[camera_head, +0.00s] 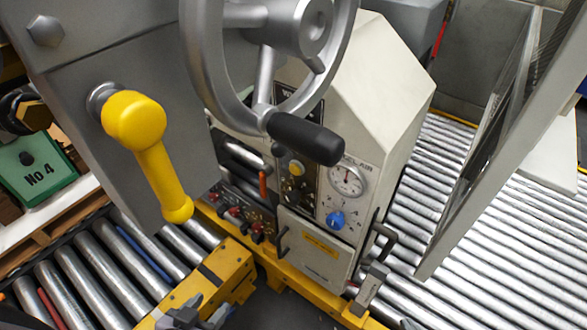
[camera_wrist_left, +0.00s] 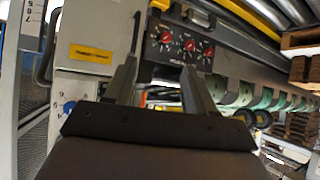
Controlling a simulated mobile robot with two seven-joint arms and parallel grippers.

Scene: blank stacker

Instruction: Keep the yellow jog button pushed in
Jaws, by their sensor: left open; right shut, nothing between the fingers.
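A small round yellow button (camera_head: 296,168) sits on the machine's control panel (camera_head: 315,205), below the black handwheel grip in the head view. I cannot tell whether it is pushed in. My left gripper (camera_head: 195,316) is at the bottom of the head view, low and left of the button and well apart from it. In the left wrist view the left gripper (camera_wrist_left: 160,88) is open and empty, its two fingers facing the panel's lower part. I cannot make out the button there.
A handwheel (camera_head: 268,60) with a black grip (camera_head: 305,138) overhangs the panel. A large yellow lever (camera_head: 150,155) is on the left. Red knobs (camera_head: 256,231), a blue knob (camera_head: 335,220) and a gauge (camera_head: 346,180) surround the button. Roller conveyors (camera_head: 480,230) lie at the right and lower left.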

